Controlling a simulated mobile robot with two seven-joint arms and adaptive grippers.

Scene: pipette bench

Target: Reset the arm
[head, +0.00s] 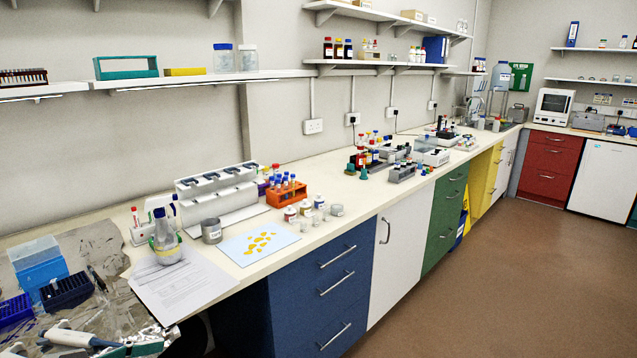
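Neither of my grippers shows clearly in the head view, and no arm comes in from the left or right edge. The long bench (350,237) runs from the lower left to the far right. At its near left end, a white and teal tool (75,340) lies on a crumpled grey sheet (92,245), cut off by the bottom edge; I cannot tell exactly what it is. Dark blue racks (66,291) stand beside it.
A flask (166,240) stands near papers (185,284). A white pipette stand (218,190), an orange tube rack (287,193) and a light blue sheet (258,244) sit farther along. Shelves (190,79) hang above. The brown floor (480,290) at right is clear.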

